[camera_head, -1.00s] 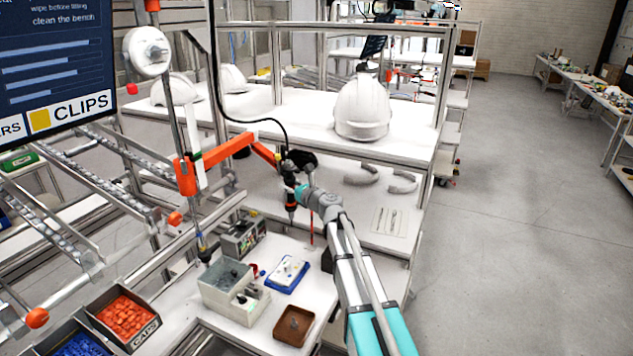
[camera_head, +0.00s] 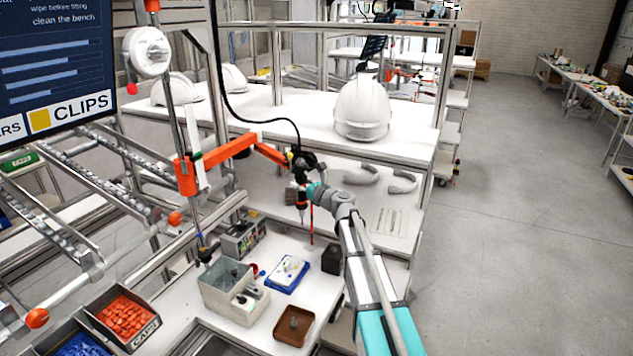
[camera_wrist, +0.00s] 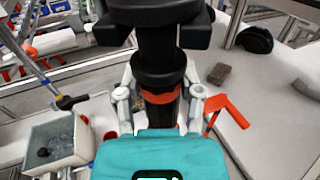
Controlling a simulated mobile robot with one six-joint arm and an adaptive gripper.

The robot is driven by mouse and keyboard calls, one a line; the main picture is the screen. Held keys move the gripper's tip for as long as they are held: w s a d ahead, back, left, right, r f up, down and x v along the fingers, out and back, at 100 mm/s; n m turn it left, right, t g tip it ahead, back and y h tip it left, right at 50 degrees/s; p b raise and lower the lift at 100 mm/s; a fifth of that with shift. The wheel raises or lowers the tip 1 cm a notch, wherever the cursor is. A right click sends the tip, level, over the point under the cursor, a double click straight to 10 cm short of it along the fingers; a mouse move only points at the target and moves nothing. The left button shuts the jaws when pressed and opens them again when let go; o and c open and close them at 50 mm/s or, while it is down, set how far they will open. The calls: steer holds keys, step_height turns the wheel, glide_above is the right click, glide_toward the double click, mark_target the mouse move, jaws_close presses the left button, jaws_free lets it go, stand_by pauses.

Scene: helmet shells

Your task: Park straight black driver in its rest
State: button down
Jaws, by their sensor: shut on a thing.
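The straight black driver (camera_head: 302,197) hangs upright over the bench on a black cord at the end of a jointed orange arm (camera_head: 225,152). In the wrist view the driver (camera_wrist: 159,75) is a thick black body with an orange band. My gripper (camera_wrist: 160,100) is shut around it, one finger on each side; the gripper (camera_head: 308,191) also shows in the head view. The driver's lower end is hidden in the wrist view. An orange-red bracket (camera_wrist: 228,109) on a thin red post stands right of the driver; I cannot tell whether it is the rest.
A black block (camera_head: 331,259), a brown tray (camera_head: 293,326), a blue-and-white box (camera_head: 286,273) and a grey bin (camera_head: 226,286) stand on the near bench. A white helmet shell (camera_head: 362,108) sits on the upper shelf. Open floor lies to the right.

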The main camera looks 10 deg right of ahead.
steer(key=d, duration=0.6)
steer(key=shift+w+d, duration=0.35)
stand_by(0.3)
steer(key=w, duration=0.6)
steer(key=shift+w+a, duration=0.15)
steer(key=shift+w, duration=0.05)
stand_by(0.5)
steer(key=shift+c, duration=0.8)
jaws_free()
steer(key=shift+o, duration=0.8)
